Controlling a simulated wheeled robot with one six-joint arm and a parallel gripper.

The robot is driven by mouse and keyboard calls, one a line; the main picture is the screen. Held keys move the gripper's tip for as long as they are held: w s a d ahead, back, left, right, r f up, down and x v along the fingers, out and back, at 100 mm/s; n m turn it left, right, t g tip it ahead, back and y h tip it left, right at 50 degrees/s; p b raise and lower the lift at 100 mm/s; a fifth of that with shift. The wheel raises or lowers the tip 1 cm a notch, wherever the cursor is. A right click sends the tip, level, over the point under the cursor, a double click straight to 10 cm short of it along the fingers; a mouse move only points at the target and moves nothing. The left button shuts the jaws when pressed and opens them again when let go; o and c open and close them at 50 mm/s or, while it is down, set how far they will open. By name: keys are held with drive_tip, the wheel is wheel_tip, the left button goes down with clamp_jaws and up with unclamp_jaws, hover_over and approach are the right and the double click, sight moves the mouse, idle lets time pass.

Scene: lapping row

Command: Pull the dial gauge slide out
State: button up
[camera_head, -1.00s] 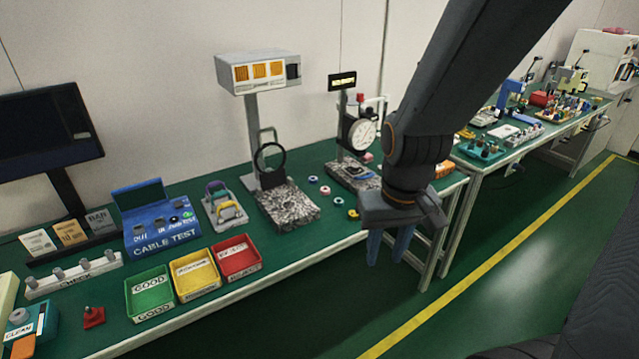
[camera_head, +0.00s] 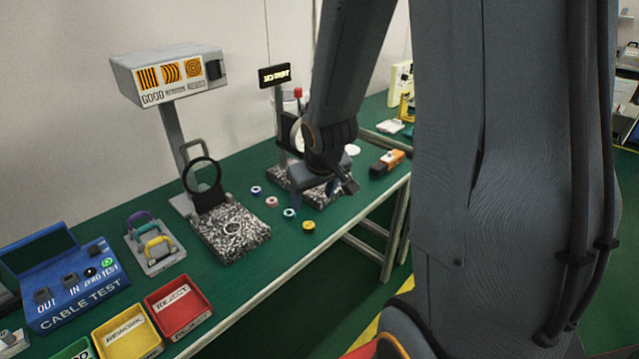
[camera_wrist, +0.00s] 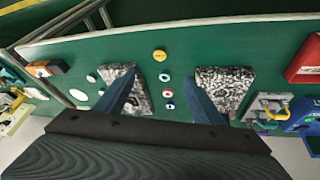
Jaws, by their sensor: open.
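The dial gauge (camera_head: 296,132) stands on its post above a speckled stone base (camera_head: 325,196) in the head view, and my arm hides most of it. Its slide cannot be made out. My gripper (camera_head: 312,196) hangs in front of the gauge, over or near that base; the exact gap cannot be told. The left finger overlaps one speckled base (camera_wrist: 119,76), the right finger overlaps another (camera_wrist: 232,82).
Several small rings (camera_head: 272,202) lie left of the gauge base. A ring-lens stand on a stone base (camera_head: 235,240) carries a display box (camera_head: 172,75). A red tray (camera_head: 180,312) is at the front left. An orange-black block (camera_head: 387,163) lies right of the gauge.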

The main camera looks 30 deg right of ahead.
sight(323, 187)
drive_tip(key=w+d+f+t+b, duration=0.1)
drive_tip(key=w+d+f+t, duration=0.1)
drive_tip(key=w+d, duration=0.1)
drive_tip(key=w+d+f+n+t+y+b, duration=0.1)
drive_tip(key=w+d+f, duration=0.2)
drive_tip(key=w, duration=0.3)
drive_tip(key=w+d+f+t+b, duration=0.1)
drive_tip(key=w+d+f+t, duration=0.1)
drive_tip(key=w+d+f, duration=0.1)
drive_tip(key=shift+w+d+n+t, duration=0.35)
drive_tip(key=shift+w+d, duration=0.2)
drive_tip(key=shift+w, duration=0.25)
drive_tip(key=d+f+t+y+b, duration=0.1)
drive_tip(key=w+d+f+n+t+y, duration=0.1)
drive_tip(key=shift+w+d+f+t+b, duration=0.3)
drive_tip(key=shift+d+f+t+b, duration=0.05)
drive_tip(key=shift+d, duration=0.05)
drive_tip(key=s+d+t+y, duration=0.1)
drive_tip(key=s+d+f+t+y+b, duration=0.1)
drive_tip(key=y, duration=0.1)
drive_tip(key=shift+f+t, duration=0.3)
drive_tip(key=shift+s+d+n+t+y+b, duration=0.15)
drive_tip(key=shift+s+n+t+y+b, duration=0.1)
drive_tip(key=shift+s+t+y+b, duration=0.2)
drive_tip(key=shift+w+a, duration=0.2)
drive_tip(key=shift+w, duration=0.15)
drive_tip(key=p+x, duration=0.1)
drive_tip(key=x, duration=0.5)
drive_tip(key=shift+w+a, duration=0.15)
drive_tip(key=shift+w, duration=0.25)
